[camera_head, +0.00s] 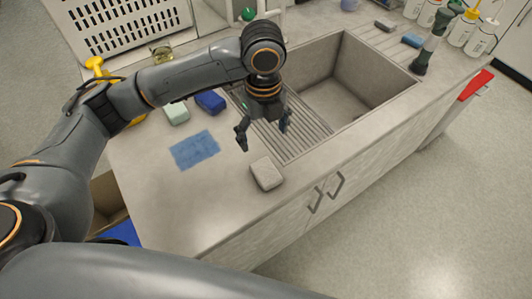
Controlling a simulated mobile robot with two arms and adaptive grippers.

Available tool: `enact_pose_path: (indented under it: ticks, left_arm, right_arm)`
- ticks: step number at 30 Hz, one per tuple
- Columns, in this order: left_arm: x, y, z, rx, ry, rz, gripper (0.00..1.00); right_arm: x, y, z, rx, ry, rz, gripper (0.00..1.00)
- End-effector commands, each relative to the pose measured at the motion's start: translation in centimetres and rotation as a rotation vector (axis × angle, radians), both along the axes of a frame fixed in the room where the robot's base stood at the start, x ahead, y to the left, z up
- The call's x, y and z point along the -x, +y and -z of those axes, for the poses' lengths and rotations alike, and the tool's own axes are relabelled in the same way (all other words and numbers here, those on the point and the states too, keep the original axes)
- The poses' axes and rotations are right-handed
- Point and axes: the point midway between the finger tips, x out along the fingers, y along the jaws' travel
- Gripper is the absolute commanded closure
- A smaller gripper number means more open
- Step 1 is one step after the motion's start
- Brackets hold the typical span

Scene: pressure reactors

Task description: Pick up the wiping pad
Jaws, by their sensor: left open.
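A beige-grey block-shaped pad (267,173) lies on the counter near its front edge, just left of the sink's ribbed drainboard. A flat blue cloth (194,150) lies to its left. I cannot tell for sure which one is the wiping pad. My left gripper (264,134) points down, open and empty, with its fingers spread above the drainboard's left side. In the picture it is just above the beige pad and right of the blue cloth, touching neither. My right gripper is not in view.
A dark blue sponge (210,102) and a pale green block (177,113) lie behind the cloth. The sink (345,85) is right of the gripper. A white rack (125,25) and several bottles stand behind. The counter's front left (185,205) is clear.

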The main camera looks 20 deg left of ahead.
Motion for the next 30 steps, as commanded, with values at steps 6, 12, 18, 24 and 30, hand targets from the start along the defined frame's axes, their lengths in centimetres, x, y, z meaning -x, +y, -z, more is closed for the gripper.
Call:
enact_pose_path:
  ticks: [6, 12, 18, 24, 30]
  left_arm:
    - [0.2, 0.0, 3.7, -0.001, 0.006, 0.002, 0.17]
    - [0.1, -0.1, 7.1, -0.001, 0.002, 0.000, 0.17]
    - [0.1, -0.1, 8.5, 0.001, 0.001, 0.001, 0.17]
    - [0.0, -0.3, 11.1, -0.001, 0.004, 0.000, 0.17]
    - [0.0, -0.3, 13.3, 0.001, -0.001, 0.001, 0.17]
  right_arm:
    - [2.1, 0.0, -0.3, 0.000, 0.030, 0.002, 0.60]
    - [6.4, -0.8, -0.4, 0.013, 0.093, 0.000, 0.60]
    - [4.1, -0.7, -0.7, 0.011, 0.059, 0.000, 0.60]
    - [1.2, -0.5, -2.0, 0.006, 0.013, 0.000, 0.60]
    - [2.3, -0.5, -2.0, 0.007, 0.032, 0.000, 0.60]
